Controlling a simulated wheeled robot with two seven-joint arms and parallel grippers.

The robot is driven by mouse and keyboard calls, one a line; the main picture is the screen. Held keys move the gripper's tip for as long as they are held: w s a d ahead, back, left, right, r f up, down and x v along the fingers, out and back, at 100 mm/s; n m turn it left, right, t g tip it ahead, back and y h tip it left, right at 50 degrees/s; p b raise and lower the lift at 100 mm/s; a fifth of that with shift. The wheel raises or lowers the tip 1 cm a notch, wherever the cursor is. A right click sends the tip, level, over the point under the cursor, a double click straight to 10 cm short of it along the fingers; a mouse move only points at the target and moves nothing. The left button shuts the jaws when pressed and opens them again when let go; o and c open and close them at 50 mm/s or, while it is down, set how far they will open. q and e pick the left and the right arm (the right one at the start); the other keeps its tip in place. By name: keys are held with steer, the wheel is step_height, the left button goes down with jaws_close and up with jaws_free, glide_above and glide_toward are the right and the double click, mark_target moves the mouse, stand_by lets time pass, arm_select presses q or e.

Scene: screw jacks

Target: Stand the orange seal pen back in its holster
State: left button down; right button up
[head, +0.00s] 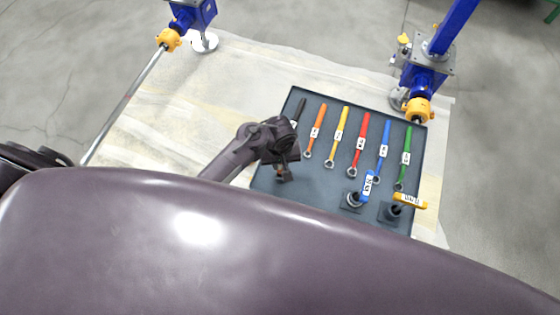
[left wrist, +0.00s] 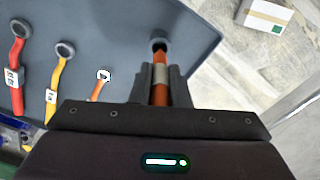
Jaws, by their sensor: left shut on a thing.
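The orange seal pen (left wrist: 160,88) is between the fingers of my left gripper (left wrist: 160,80), which is shut on it; a grey band shows around the pen. Its far end points at the dark round mouth of the holster (left wrist: 158,44); I cannot tell whether the tip is inside it. In the head view my left gripper (head: 284,158) is over the left part of the dark tray (head: 330,191), just above the holster (head: 285,178). The gripper hides most of the pen there. My right gripper is not in view.
On the tray lie several coloured wrenches, including a red one (head: 360,138) and a green one (head: 406,153). A blue-handled tool (head: 368,184) and a yellow-handled tool (head: 410,201) stand in holders to the right. Blue screw jacks (head: 424,80) stand behind. A carton (left wrist: 268,22) lies beyond the tray.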

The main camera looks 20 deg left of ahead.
mark_target(280, 170)
arm_select(q)
steer(key=shift+f, duration=0.15)
steer(key=shift+f+b, duration=1.8)
steer(key=shift+f, duration=0.8)
steer(key=c, duration=1.3)
jaws_free()
step_height(280, 170, up, 8)
steer(key=shift+s+f, duration=0.15)
